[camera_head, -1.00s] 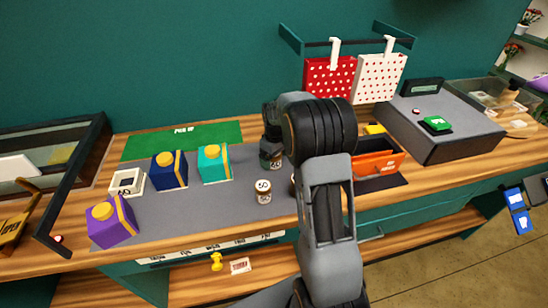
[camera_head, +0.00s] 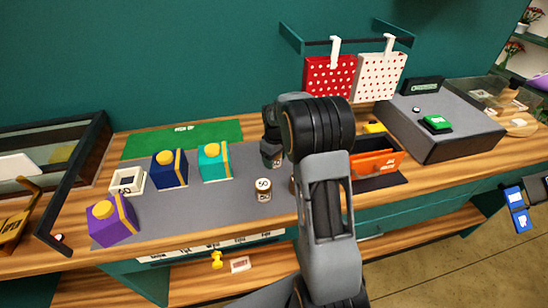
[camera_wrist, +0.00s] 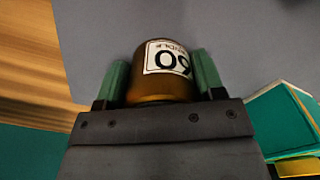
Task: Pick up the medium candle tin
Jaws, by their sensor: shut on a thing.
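My gripper (camera_head: 270,156) is at the back part of the grey mat, right of the teal box. In the wrist view my gripper (camera_wrist: 161,82) has its two green fingertips on either side of an amber candle tin (camera_wrist: 152,90), shut on it. Its white label reads upside down, apparently 60. In the head view that held tin (camera_head: 277,162) is mostly hidden by the gripper. I cannot tell whether its base clears the mat. Another brown tin (camera_head: 263,189) with a label that looks like 50 stands nearer the front. A further brown object is mostly hidden behind my arm.
Teal (camera_head: 215,163), blue (camera_head: 169,170) and purple (camera_head: 112,221) boxes and a white square item (camera_head: 127,182) stand on the grey mat (camera_head: 200,205). An orange bin (camera_head: 376,160) is right of my arm. Polka-dot bags (camera_head: 330,78) hang behind.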

